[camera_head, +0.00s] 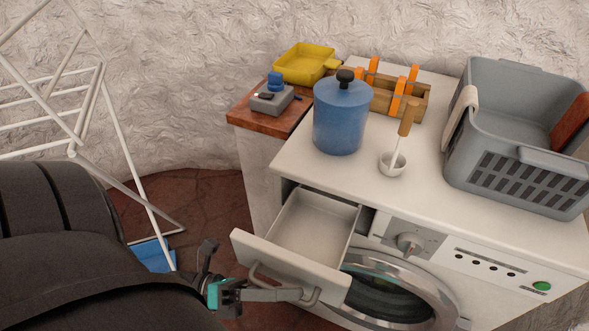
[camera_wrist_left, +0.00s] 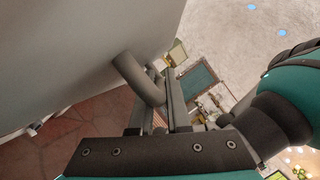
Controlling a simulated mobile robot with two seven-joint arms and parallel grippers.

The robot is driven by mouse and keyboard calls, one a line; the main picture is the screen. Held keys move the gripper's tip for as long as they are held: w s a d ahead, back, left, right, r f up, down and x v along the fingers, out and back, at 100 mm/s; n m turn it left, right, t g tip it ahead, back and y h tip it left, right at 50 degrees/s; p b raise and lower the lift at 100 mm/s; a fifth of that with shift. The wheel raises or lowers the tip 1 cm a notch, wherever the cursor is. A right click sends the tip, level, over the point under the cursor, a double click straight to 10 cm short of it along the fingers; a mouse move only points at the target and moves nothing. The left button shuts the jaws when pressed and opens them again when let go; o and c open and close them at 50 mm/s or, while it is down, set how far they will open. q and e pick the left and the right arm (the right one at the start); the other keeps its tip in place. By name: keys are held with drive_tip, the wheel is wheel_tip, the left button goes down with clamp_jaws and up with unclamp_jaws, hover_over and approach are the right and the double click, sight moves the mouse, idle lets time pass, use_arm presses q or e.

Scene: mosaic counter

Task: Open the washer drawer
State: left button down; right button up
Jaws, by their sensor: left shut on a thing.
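The washer (camera_head: 500,250) is white with a round glass door. Its drawer (camera_head: 305,225) stands well out from the front at the top left, and its inside is empty. The grey bar handle (camera_head: 314,298) is on the drawer front (camera_head: 285,262). My left gripper (camera_head: 296,293) reaches in from the left, low in front of the drawer, and is shut on the handle. In the left wrist view the curved handle (camera_wrist_left: 138,80) runs from the pale drawer front (camera_wrist_left: 75,55) to between the fingers (camera_wrist_left: 160,108). My right gripper is in neither view.
A white drying rack (camera_head: 120,130) stands at the left. Open floor (camera_head: 200,215) lies left of the washer.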

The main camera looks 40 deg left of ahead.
use_arm(q)
drive_tip(key=shift+s+d+p, duration=0.2)
drive_tip(key=shift+s+d, duration=0.05)
drive_tip(key=shift+s, duration=0.75)
drive_tip(key=shift+s+d+p, duration=0.2)
drive_tip(key=shift+s, duration=0.8)
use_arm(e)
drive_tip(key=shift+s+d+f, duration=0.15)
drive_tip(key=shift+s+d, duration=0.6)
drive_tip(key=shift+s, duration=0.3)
use_arm(q)
drive_tip(key=c, duration=1.2)
unclamp_jaws()
drive_tip(key=shift+o, duration=0.2)
drive_tip(key=shift+a, duration=0.1)
drive_tip(key=b+v, duration=0.2)
drive_tip(key=v, duration=1.3)
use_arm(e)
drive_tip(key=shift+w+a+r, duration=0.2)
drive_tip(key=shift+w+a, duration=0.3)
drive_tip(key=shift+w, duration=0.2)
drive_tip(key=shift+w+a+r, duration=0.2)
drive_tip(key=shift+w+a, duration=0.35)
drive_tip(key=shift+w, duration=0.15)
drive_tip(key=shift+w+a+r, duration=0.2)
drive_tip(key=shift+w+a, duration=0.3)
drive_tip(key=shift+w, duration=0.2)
